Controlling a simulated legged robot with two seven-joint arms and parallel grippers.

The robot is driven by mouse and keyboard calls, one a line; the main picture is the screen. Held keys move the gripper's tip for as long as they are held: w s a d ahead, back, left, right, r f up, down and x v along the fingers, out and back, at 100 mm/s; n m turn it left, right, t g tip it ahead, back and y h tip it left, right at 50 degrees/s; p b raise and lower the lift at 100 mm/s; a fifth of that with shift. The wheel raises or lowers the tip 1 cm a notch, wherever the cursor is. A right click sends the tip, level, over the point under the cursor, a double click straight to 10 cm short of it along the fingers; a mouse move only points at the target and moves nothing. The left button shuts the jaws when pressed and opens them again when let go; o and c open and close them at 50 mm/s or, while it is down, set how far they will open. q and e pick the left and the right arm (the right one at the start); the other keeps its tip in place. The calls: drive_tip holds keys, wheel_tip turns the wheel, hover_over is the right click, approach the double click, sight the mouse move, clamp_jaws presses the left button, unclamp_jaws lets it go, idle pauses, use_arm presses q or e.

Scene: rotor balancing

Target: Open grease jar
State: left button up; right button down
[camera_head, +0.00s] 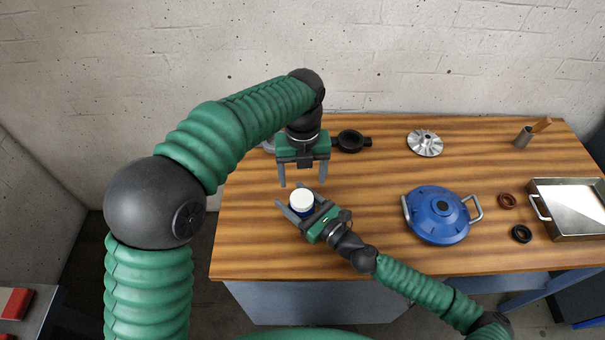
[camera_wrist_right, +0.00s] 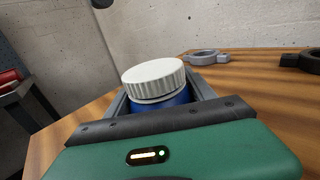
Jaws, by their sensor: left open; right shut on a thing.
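The grease jar (camera_head: 303,202) has a white ribbed lid and a blue body. It stands near the left end of the wooden table. In the right wrist view the lid (camera_wrist_right: 154,75) sits on the blue body (camera_wrist_right: 160,105), between the two fingers. My right gripper (camera_head: 295,208) is shut on the jar's body from the front right. My left gripper (camera_head: 304,184) points down with its fingers spread, just behind and above the lid. It is open and empty, apart from the lid. The lower part of the jar is hidden by my right gripper.
A blue round housing with two handles (camera_head: 437,214) stands right of my right arm. A metal impeller (camera_head: 425,143), a black ring clamp (camera_head: 351,140), a metal cup (camera_head: 523,137), two small rings (camera_head: 508,200) and a steel tray (camera_head: 540,208) lie farther out. The table's front middle is partly clear.

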sight(302, 198)
use_arm(q)
drive_tip(key=shift+m, duration=0.5)
drive_tip(key=shift+f, duration=0.35)
wheel_tip(302, 198, down, 7)
drive_tip(key=shift+f, duration=0.2)
